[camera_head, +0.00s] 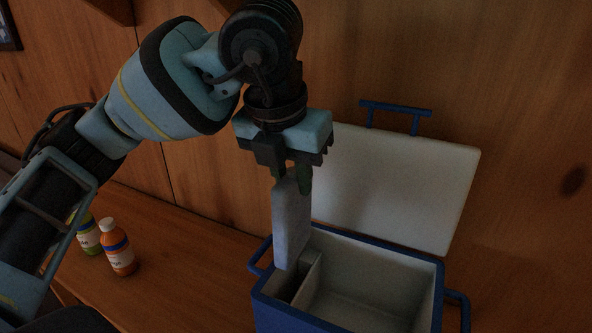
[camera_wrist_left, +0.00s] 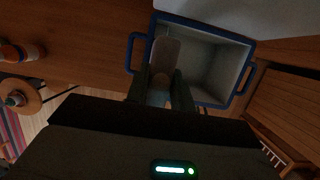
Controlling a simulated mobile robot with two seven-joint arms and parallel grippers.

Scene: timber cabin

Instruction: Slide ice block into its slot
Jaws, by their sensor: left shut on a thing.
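The pale grey ice block (camera_head: 291,222) is a flat slab held upright by my left gripper (camera_head: 292,178), which is shut on its top end. The block's lower end is at the left part of the blue cooler (camera_head: 287,318), over the narrow slot (camera_head: 289,283) beside a thin divider. I cannot tell how far the lower end is inside the slot. In the left wrist view, the block (camera_wrist_left: 165,58) extends from between the fingers (camera_wrist_left: 160,92) over the left side of the cooler (camera_wrist_left: 222,30). My right gripper is not in view.
The cooler's white lid (camera_head: 395,190) stands open against the timber wall. Its large compartment (camera_head: 365,285) looks empty. An orange bottle (camera_head: 118,250) and a green-yellow bottle (camera_head: 88,236) stand on the wooden surface at left. Bare wood (camera_head: 190,255) lies between them and the cooler.

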